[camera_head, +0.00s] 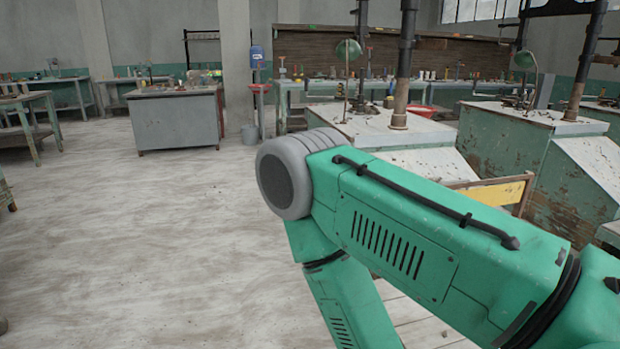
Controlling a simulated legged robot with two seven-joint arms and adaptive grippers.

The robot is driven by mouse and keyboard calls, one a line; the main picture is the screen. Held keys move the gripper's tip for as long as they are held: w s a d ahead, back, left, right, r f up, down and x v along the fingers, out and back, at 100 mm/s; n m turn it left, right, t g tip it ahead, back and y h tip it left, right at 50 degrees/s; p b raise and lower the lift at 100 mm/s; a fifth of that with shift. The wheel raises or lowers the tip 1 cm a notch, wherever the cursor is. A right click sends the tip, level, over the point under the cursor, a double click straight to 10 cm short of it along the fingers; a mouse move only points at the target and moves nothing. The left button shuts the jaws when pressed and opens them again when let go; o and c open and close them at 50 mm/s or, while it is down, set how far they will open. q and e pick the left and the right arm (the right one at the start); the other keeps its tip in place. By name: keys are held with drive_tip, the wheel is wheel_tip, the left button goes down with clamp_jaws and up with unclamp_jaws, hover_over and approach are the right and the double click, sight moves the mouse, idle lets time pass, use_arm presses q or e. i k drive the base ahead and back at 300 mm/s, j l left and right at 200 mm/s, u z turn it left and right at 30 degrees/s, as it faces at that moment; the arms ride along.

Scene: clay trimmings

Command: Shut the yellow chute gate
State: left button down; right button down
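A yellow panel (498,193), which looks like the chute gate, shows right of centre between two green-sided benches. It sits in a brown frame with a post at its right end. My green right arm crosses in front and hides its lower and left parts, so I cannot tell whether it is open or shut. The arm comes in from the right and bends downward at a grey joint. Its gripper is out of the picture. My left arm and gripper are not in view.
Green benches with sloped pale tops (540,117) stand at the right, with dark columns rising there. A grey cabinet (177,122) and a green table (27,112) stand at the back left. A red bowl (420,111) is on a bench. The pale floor (130,240) at left is clear.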

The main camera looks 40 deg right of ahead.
sight(493, 196)
drive_tip(key=i+l+z, duration=0.1)
drive_tip(key=i+z, duration=0.25)
drive_tip(key=i, duration=0.25)
drive_tip(key=i+z, duration=0.35)
drive_tip(key=i, duration=0.2)
drive_tip(key=i+j+z, duration=0.2)
drive_tip(key=i+z, duration=0.15)
drive_tip(key=i, duration=0.25)
drive_tip(key=i+z, duration=0.25)
drive_tip(key=z, duration=0.25)
drive_tip(key=i+j+z, duration=0.15)
drive_tip(key=z, duration=0.3)
drive_tip(key=i+j+z, duration=0.25)
drive_tip(key=z, duration=0.25)
drive_tip(key=i+j+z, duration=0.3)
drive_tip(key=z, duration=0.2)
